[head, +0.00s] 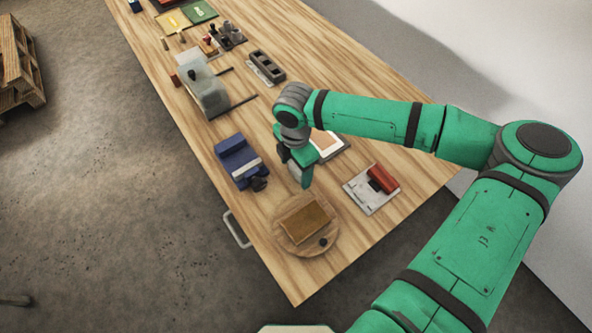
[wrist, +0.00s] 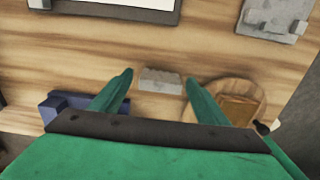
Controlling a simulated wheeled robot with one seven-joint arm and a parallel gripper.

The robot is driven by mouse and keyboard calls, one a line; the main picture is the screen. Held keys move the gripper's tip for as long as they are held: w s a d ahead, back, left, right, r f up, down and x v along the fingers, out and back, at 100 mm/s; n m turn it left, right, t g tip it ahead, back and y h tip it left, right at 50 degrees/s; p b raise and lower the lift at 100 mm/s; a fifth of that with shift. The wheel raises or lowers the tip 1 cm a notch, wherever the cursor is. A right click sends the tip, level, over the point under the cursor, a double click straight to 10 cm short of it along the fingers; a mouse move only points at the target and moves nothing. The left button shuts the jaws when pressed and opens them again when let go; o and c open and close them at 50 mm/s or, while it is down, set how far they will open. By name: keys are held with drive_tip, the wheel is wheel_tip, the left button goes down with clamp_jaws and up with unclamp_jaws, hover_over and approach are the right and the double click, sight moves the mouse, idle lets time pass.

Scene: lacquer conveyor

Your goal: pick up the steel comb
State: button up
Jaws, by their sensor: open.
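A small grey piece with a toothed lower edge, which looks like the steel comb (wrist: 161,80), lies flat on the wooden table in the wrist view. It sits between and just beyond my two green fingertips as seen there, and no contact shows. My gripper (wrist: 159,77) is open and empty above the table, pointing down.
A round wooden board (head: 283,236) with a brown block (head: 306,219) stands near the table corner. A blue object (head: 236,160) lies left of my gripper. A grey plate with a red roller (head: 382,177) lies right. A framed sheet (head: 328,143) is behind.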

drive_tip(key=shift+d, duration=0.1)
drive_tip(key=c, duration=1.2)
